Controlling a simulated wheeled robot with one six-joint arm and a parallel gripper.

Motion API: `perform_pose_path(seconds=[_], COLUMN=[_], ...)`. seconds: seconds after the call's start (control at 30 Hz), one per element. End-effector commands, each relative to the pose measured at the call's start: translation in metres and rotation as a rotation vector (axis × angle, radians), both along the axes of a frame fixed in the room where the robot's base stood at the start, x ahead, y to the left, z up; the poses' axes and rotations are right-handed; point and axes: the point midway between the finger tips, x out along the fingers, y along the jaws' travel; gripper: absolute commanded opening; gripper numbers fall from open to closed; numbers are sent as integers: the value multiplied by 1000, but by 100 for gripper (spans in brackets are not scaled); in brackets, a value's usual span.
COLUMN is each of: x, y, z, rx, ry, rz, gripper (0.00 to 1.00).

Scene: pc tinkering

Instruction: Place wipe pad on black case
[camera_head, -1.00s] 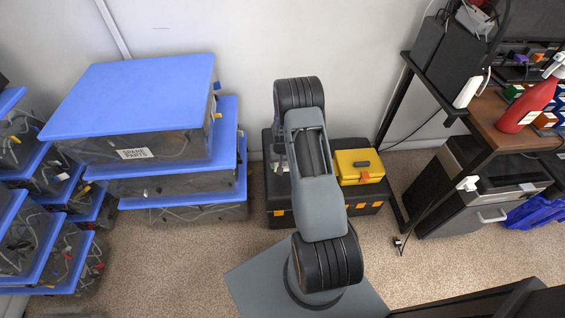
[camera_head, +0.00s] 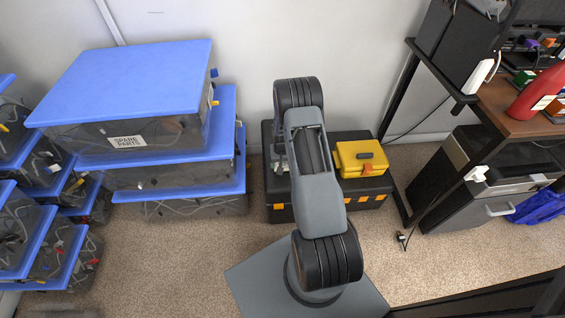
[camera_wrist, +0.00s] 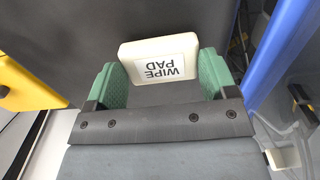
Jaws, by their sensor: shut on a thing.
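The wipe pad (camera_wrist: 160,60) is a cream block with the printed label "WIPE PAD". In the wrist view it sits between the green fingers of my gripper (camera_wrist: 163,75), which is shut on it. The black case (camera_head: 278,205) stands on the carpet against the wall in the head view, with orange latches on its front. Its dark surface fills the area beyond the pad in the wrist view (camera_wrist: 100,25). I cannot tell whether the pad touches it. My arm hides the middle of the case and the gripper in the head view.
A yellow toolbox (camera_head: 361,160) sits on the right part of the case. Blue-lidded bins (camera_head: 130,90) are stacked to the left. A desk (camera_head: 520,108) with a red bottle (camera_head: 537,92) and a grey cabinet (camera_head: 480,190) stand to the right. Open carpet lies in front.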

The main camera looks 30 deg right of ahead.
Motion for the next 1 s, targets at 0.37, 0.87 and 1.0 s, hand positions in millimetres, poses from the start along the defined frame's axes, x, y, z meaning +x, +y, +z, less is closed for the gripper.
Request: perform_pose_path(seconds=[0.37, 0.87, 1.0], x=[0, 0, 0], y=[0, 0, 0], z=[-3, -8, -8], rx=[0, 0, 0], ry=[0, 0, 0], rz=[0, 0, 0], gripper=[44, 87, 87])
